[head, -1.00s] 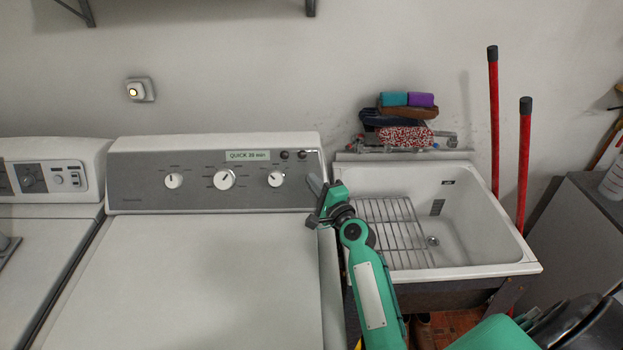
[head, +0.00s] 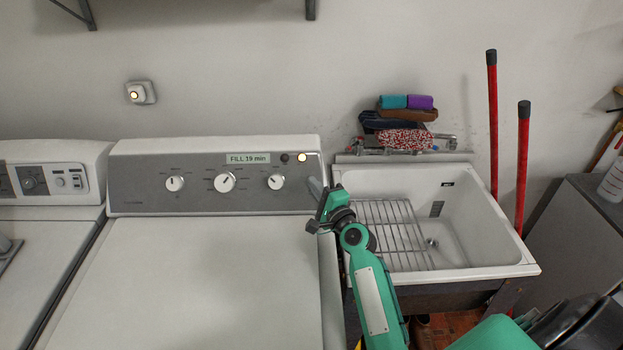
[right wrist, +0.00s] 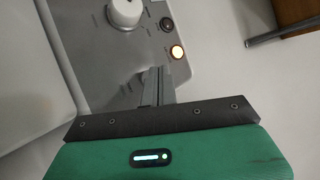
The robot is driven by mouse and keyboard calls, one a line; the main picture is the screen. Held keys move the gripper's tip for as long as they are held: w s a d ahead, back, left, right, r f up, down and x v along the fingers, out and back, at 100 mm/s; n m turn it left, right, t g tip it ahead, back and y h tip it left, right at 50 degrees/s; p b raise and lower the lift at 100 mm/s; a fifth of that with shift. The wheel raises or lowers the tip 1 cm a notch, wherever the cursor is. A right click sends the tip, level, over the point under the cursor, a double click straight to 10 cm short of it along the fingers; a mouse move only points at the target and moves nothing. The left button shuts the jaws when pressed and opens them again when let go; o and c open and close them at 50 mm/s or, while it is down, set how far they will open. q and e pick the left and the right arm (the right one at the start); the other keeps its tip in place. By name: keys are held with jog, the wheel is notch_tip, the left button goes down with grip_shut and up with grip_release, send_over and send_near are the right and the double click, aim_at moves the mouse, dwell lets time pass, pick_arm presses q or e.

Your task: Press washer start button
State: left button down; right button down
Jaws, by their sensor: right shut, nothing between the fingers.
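The washer (head: 190,270) stands in the middle of the head view, with a grey control panel (head: 140,190) at its back. The display (head: 248,158) reads "FILL 19 min". My right gripper (head: 316,187) is shut and empty, just below and right of the lit button. In the right wrist view its fingers (right wrist: 158,80) point at the panel, apart from the button. My left gripper is not in view.
Knobs (head: 224,182) line the panel. A second machine (head: 50,180) stands at the left. A white utility sink (head: 480,225) with a wire rack (head: 395,235) is on the right. Stacked cloths (head: 405,125) sit behind it, and red poles (head: 523,170) lean on the wall.

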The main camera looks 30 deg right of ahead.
jog(key=shift+s+r, duration=0.1)
jog(key=s+p, duration=0.1)
jog(key=s+a+r+p, duration=0.2)
jog(key=shift+s+r, duration=0.2)
jog(key=shift+s, duration=0.2)
dwell(0.9)
